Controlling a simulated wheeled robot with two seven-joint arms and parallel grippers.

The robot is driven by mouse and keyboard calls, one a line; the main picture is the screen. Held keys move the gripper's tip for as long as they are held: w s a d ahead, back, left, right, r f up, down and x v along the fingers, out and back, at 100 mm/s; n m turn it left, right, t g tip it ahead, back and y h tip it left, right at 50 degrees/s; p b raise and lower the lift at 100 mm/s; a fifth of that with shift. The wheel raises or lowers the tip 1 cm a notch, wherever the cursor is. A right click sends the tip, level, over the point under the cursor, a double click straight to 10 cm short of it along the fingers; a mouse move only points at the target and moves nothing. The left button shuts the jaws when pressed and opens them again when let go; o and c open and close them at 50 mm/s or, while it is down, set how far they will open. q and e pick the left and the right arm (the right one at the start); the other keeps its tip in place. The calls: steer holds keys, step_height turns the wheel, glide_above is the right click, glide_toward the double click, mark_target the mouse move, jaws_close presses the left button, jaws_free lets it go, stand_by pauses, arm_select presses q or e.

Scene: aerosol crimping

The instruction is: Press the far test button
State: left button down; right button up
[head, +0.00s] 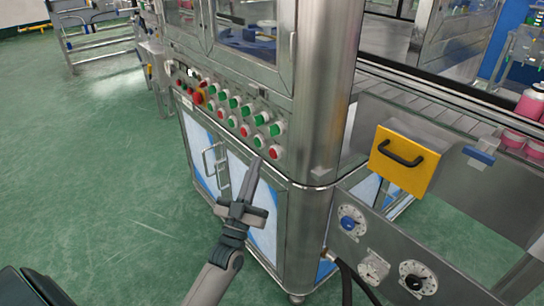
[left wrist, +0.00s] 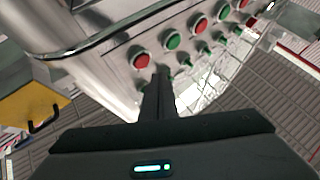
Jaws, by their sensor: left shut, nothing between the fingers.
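The button panel (head: 226,119) of the steel machine carries rows of green and red buttons. No readable label shows which one is the far test button. A red button (head: 275,152) sits at the panel's lower right end, with a green button (head: 258,141) to its left. In the left wrist view this red button (left wrist: 141,61) and green button (left wrist: 173,41) lie just beyond my fingertips. My left gripper (head: 255,164) is shut and empty, its tips pointing up at the panel's lower right part. I cannot tell whether they touch it. My right gripper is out of view.
A red mushroom button (head: 198,97) stands at the panel's left. A yellow box with a black handle (head: 403,159) juts out on the right. Below it is a steel plate with dials (head: 352,222). Green floor (head: 110,170) is clear on the left.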

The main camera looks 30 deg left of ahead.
mark_target(273, 154)
arm_select(q)
steer(key=shift+w+d, duration=0.3)
steer(key=shift+w, duration=0.5)
stand_by(0.4)
stand_by(0.8)
steer(key=shift+w+r, duration=0.1)
stand_by(0.3)
steer(key=shift+w+d, duration=0.15)
steer(key=shift+w, duration=0.1)
